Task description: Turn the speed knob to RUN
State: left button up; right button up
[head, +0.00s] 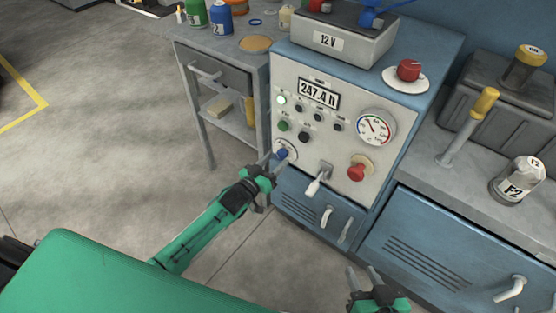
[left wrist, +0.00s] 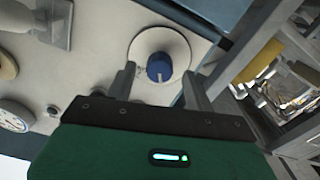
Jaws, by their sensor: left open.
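The speed knob (head: 282,154) is a blue knob on a round pale dial at the lower left of the grey control panel (head: 290,80). It also shows in the left wrist view (left wrist: 159,66), with a white pointer line on it. The dial's lettering cannot be read. My left gripper (head: 268,163) is open in front of the knob. In the left wrist view its two fingers (left wrist: 160,82) point toward the knob, one on each side of its near edge. I cannot tell if they touch it. My right gripper (head: 364,280) is open and empty at the bottom of the head view.
The panel has a display reading 247.4 h (head: 319,93), a gauge (head: 375,127), a grey lever (head: 319,179) and a red knob (head: 357,171). A grey side table (head: 222,50) stands left. A blue cabinet (head: 450,240) is at right. The floor in front is clear.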

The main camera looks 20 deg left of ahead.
pick_arm(q)
jog(key=shift+x, duration=1.15)
pick_arm(e)
jog(key=shift+a+r+t, duration=0.1)
jog(key=shift+a+t, duration=0.25)
jog(key=shift+t, duration=0.05)
pick_arm(q)
jog(key=shift+c, duration=0.3)
jog(key=c, duration=0.9)
